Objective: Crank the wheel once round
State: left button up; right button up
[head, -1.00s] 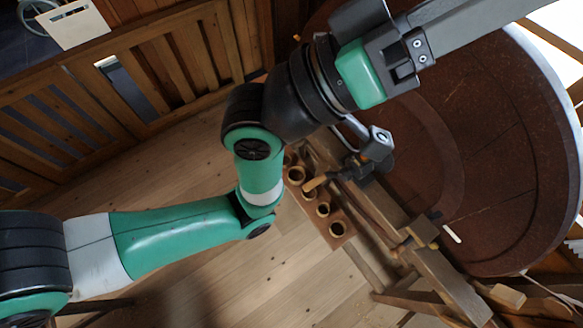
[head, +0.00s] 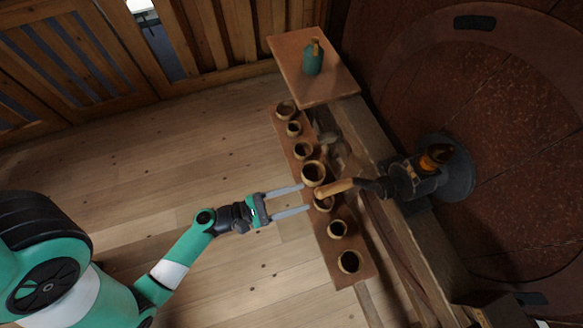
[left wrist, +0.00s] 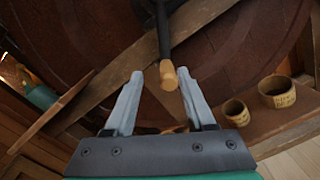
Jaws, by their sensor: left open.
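The crank has a light wooden handle (head: 335,187) on a black arm (head: 372,186), which joins a dark hub (head: 440,170) in front of a large brown round wheel (head: 480,90). My left gripper (head: 306,198) is open and empty, its two grey fingers pointing at the free end of the handle. In the left wrist view the handle (left wrist: 168,76) shows between the fingertips of my left gripper (left wrist: 160,75), closer to the right finger; I cannot tell whether it touches. My right gripper is not in view.
A brown shelf (head: 317,222) with several small wooden cups (head: 313,173) runs beneath the handle. A teal bottle (head: 313,60) stands on a board (head: 290,65) at the back. A wooden beam (head: 430,265) runs below the hub. The plank floor (head: 150,160) at left is clear.

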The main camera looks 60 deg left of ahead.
pick_arm(q)
jog(key=f, duration=0.1)
jog(key=s+f, duration=0.1)
jog(key=f+y, duration=0.1)
jog(key=shift+s+a+f+n+b, duration=0.25)
jog(key=shift+a+f+n+b, duration=0.05)
jog(key=shift+a+n+b, duration=0.1)
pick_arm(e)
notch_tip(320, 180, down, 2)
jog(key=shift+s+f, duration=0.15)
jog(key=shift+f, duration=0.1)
